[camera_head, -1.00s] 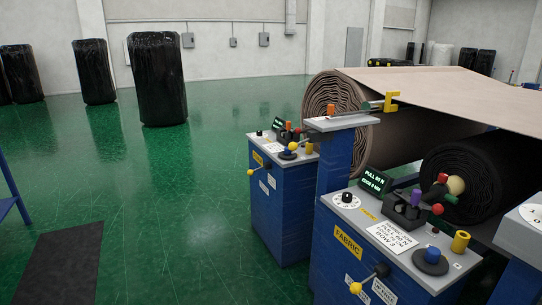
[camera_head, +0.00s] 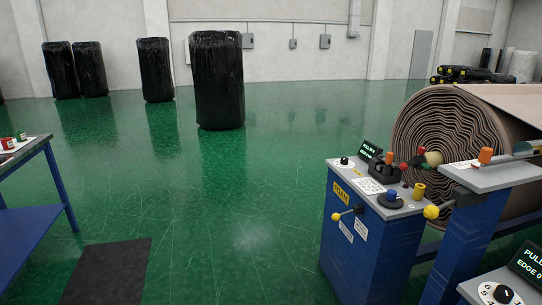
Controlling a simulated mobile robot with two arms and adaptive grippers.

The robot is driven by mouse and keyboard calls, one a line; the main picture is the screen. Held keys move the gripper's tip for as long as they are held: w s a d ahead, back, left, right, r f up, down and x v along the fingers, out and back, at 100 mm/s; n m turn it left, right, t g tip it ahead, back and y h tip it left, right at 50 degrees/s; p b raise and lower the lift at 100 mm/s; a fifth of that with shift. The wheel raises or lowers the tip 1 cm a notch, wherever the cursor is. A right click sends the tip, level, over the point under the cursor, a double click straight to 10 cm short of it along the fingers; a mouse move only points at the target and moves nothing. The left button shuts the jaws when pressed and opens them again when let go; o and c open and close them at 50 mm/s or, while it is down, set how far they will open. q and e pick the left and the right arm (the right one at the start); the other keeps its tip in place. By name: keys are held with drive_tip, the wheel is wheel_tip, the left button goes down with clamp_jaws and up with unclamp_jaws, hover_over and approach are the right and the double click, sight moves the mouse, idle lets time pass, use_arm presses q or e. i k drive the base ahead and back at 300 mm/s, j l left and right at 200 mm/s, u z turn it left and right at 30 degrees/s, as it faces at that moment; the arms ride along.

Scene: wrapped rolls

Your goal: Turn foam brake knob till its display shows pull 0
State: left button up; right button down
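The foam station (camera_head: 372,240) is a blue cabinet with a grey top and a yellow FOAM label (camera_head: 341,188), right of centre. On its top left corner sits a small white dial with a black knob (camera_head: 344,161). Neither gripper is in view.
A large brown roll (camera_head: 445,135) stands behind the station. Another station's display (camera_head: 527,262) and dial (camera_head: 501,293) show at lower right. A blue table (camera_head: 30,190) is at left, a dark mat (camera_head: 105,272) on the floor. Green floor (camera_head: 230,210) between is clear.

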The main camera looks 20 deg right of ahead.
sight(344, 160)
drive_tip(key=i+z, duration=0.1)
drive_tip(key=i, duration=0.55)
drive_tip(key=i+z, duration=0.1)
drive_tip(key=i, duration=0.55)
drive_tip(key=i+j+z, duration=0.15)
drive_tip(key=i, duration=0.45)
drive_tip(key=i+j+z, duration=0.1)
drive_tip(key=i, duration=0.55)
drive_tip(key=j, duration=0.1)
